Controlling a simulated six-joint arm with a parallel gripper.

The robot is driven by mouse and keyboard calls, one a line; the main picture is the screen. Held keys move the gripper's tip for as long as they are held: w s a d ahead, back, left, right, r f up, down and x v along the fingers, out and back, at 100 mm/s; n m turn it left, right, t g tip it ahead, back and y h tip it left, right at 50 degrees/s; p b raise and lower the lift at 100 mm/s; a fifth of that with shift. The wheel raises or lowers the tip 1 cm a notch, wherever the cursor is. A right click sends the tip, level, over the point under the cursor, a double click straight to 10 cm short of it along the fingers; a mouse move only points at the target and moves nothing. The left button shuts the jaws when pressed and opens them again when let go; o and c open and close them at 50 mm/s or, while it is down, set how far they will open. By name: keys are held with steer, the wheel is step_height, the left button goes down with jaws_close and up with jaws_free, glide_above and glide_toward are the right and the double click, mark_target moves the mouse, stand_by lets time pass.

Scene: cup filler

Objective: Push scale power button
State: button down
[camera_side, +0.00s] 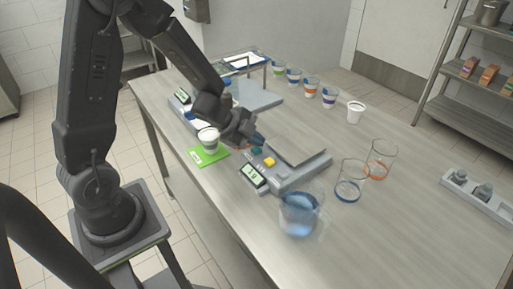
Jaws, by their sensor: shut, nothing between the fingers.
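The grey scale (302,175) stands on the table, with a flat dark plate (298,150) on its far part. On its near end are a lit display (253,175), a yellow button (269,161) and a teal button (256,150). My gripper (259,140) is shut and empty, its blue-tipped fingers just above the teal button. Whether the tips touch the button cannot be told from this angle. I cannot tell which button is the power button.
A lidded cup (209,138) stands on a green mat (204,158) left of my gripper. A jug with blue liquid (300,214) and two glasses (350,181) stand right of the scale. Several cups (311,87) line the far side. The right front table is clear.

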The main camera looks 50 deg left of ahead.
mark_target(256, 150)
steer(key=shift+f, duration=0.65)
stand_by(0.3)
steer(key=shift+r, duration=0.65)
steer(key=shift+r, duration=0.1)
steer(key=shift+r, duration=2.95)
